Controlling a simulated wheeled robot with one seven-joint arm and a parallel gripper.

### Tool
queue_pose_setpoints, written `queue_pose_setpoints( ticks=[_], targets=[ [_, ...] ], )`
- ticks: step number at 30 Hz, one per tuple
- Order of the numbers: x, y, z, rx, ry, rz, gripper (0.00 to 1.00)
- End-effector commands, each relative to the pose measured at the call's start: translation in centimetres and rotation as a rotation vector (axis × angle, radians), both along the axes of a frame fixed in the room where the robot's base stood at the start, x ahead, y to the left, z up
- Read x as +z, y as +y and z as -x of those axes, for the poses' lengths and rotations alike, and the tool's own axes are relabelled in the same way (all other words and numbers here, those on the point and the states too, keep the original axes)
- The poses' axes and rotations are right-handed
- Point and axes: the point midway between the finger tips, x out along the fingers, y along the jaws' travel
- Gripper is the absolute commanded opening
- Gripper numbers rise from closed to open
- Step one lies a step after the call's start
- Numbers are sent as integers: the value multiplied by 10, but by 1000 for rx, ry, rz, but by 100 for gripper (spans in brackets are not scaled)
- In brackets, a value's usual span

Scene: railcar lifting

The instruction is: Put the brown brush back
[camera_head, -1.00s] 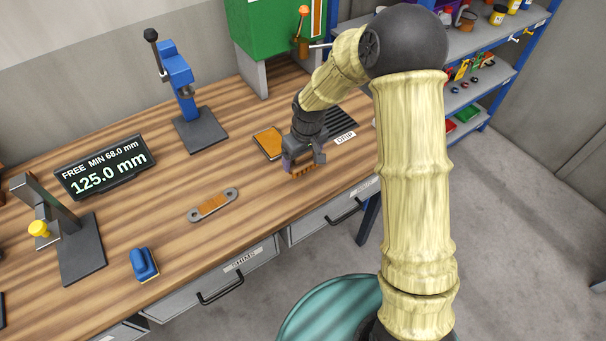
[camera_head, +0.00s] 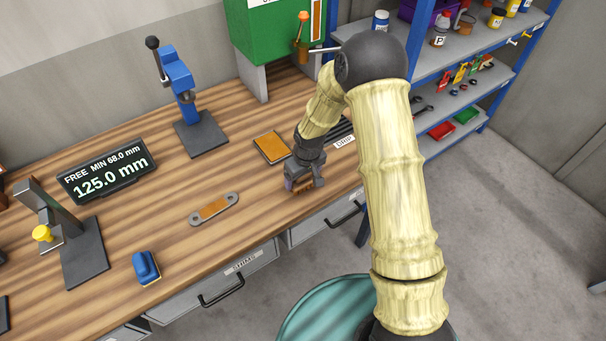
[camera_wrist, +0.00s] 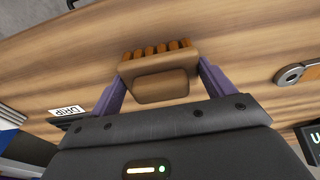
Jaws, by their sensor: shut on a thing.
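The brown brush (camera_wrist: 160,82) is between the two purple fingers of my gripper (camera_wrist: 160,88) in the wrist view, with its row of orange-brown bristles pointing away from the palm. In the head view my gripper (camera_head: 304,184) is over the right part of the wooden bench, near its front edge. The brush (camera_head: 304,187) shows only in part there, under the gripper. I cannot tell from these frames whether the bristles touch the bench.
A grey link with an orange middle (camera_head: 214,209) lies left of my gripper. An orange-topped pad (camera_head: 271,148) and a dark grid marked DRIP (camera_head: 342,131) lie behind. A blue brush (camera_head: 146,266) and a blue press (camera_head: 180,85) stand further left. The bench front has drawers (camera_head: 215,283).

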Motion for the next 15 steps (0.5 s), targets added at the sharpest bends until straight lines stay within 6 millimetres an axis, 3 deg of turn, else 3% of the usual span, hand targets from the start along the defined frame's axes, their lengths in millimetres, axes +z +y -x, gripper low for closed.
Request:
queue_pose_setpoints(
  ticks=[7, 8, 10, 15],
  targets=[
    [-3, 0, 0, 0, -1, -1, 63],
    [-3, 0, 0, 0, -1, -1, 83],
    [-2, 0, 0, 0, -1, -1, 97],
    [-2, 0, 0, 0, -1, -1, 100]
  ],
)
